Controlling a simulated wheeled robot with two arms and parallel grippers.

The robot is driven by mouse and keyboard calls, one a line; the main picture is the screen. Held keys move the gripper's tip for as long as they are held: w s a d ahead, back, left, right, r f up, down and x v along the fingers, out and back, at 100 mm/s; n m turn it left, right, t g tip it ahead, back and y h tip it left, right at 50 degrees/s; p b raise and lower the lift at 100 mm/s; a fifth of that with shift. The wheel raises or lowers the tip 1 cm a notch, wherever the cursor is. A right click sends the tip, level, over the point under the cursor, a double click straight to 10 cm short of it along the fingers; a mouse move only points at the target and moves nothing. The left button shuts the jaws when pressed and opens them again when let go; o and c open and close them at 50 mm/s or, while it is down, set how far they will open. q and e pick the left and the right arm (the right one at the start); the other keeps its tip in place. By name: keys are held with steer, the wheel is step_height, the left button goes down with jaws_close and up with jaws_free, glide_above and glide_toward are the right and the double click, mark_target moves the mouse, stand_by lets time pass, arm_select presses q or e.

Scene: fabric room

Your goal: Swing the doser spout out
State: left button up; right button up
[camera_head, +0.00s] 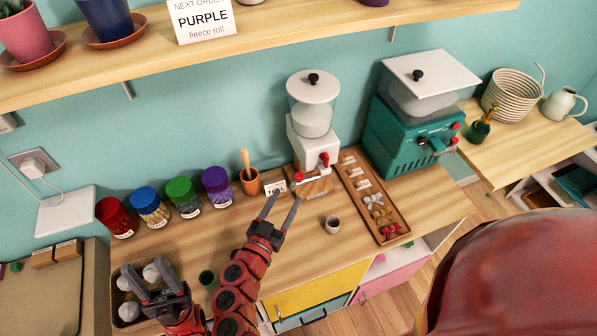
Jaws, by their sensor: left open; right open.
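The doser (298,148) is a white machine with a clear hopper and a round white lid, standing upright against the wall at the back of the counter. A red-and-white lever or spout part (324,160) shows on its front, and another red-tipped part (298,177) is low at its left. I cannot tell which is the spout. My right gripper (285,197) is open and empty, its fingers pointing toward the doser's base, just in front and left of it; contact is unclear. My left gripper (146,274) is open at the lower left, over a tray of white balls (127,311).
A small cup (333,225) stands on the counter before the doser. A wooden tray (391,217) with bows is at its right, then a teal machine (385,135). Lidded jars (184,197) and an orange pot (250,182) stand left. A shelf (270,28) runs above.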

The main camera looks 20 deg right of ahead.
mark_target(298, 179)
steer(key=p+x, duration=0.2)
steer(key=x, duration=0.6)
steer(key=shift+d+r, duration=0.15)
steer(key=shift+w+d, duration=0.3)
steer(key=shift+w, duration=0.05)
jaws_close()
stand_by(0.8)
